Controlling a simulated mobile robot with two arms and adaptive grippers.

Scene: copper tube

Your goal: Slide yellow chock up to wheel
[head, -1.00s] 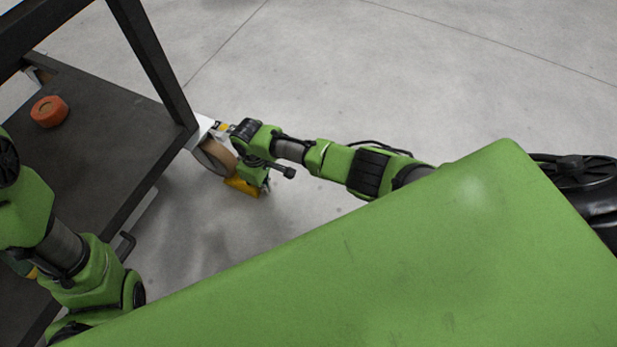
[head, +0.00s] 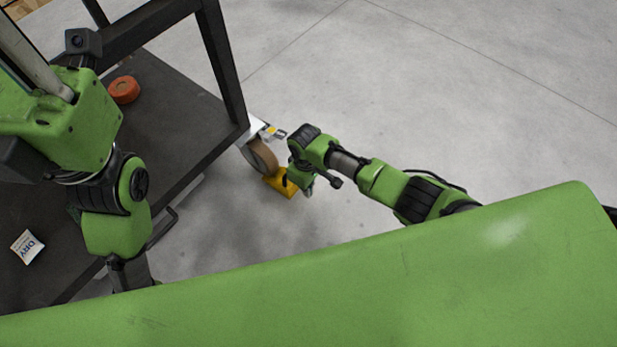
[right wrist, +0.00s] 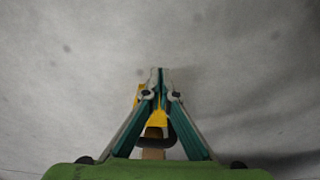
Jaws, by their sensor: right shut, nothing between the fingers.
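The yellow chock (head: 289,190) lies on the floor beside the brown-rimmed cart wheel (head: 263,157) in the head view. They look very close, but I cannot tell whether they touch. My right gripper (head: 306,191) is low at the side of the chock away from the wheel, partly hidden by its own wrist. In the right wrist view, the right gripper (right wrist: 160,73) is shut and empty, its fingertips together. Yellow parts of the chock (right wrist: 157,118) show behind and between the fingers. I do not see my left gripper; only its arm shows at left.
The dark cart (head: 180,115) stands at left with an upright post above the wheel. An orange round object (head: 124,90) and a white labelled packet (head: 27,246) lie on its deck. The grey floor (head: 450,80) to the right is clear.

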